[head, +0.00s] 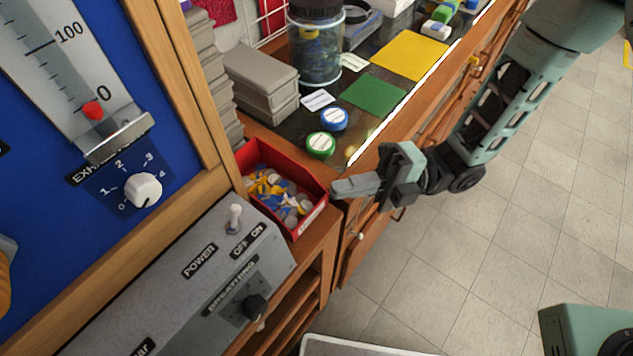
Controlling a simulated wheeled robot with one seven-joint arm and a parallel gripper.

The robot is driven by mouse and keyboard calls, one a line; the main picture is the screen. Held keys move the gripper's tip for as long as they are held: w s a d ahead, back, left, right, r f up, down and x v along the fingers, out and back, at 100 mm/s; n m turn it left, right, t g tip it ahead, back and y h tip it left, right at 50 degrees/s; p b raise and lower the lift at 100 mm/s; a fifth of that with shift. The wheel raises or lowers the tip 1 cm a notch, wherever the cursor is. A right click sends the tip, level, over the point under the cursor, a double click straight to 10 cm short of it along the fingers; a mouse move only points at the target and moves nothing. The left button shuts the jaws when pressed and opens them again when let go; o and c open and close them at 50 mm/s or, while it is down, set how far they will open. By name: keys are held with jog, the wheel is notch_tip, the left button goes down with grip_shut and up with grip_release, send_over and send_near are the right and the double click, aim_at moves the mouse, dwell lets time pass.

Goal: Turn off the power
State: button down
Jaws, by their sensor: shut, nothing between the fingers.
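The grey control box (190,285) at the lower left carries the label POWER. A small white toggle switch (236,214) stands up from its top right part, above the labels OFF and ON. I cannot tell for sure which side the lever leans to. My gripper (336,189) is shut and empty. It points left from the arm, right of the red bin's corner and clear of the toggle switch, with the bin between them.
A red bin (313,218) of small colored parts sits beside the control box. A dark knob (255,307) is on the box. A blue panel with a white dial (143,190) stands at the left. Stacked grey cases (262,78) and a jar (316,50) are behind. Tiled floor is open at the right.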

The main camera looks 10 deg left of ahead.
aim_at(264, 217)
jog(key=p+x, duration=0.5)
jog(key=x, duration=0.7)
jog(key=shift+a, duration=0.25)
jog(key=shift+s+r+n+h, duration=0.3)
jog(key=shift+n+h, duration=0.2)
jog(key=shift+h, duration=0.1)
jog(key=shift+s+a+r+t+h+b, duration=0.1)
jog(key=shift+s+t+h+b, duration=0.05)
jog(key=shift+t+h+b, duration=0.35)
jog(key=n+t+h+b, duration=0.1)
jog(key=s+r+n+h+b, duration=0.1)
jog(key=b, duration=0.1)
jog(key=shift+s+a+t, duration=0.1)
jog(key=shift+a+t, duration=0.2)
jog(key=shift+t, duration=0.1)
jog(key=shift+r, duration=0.15)
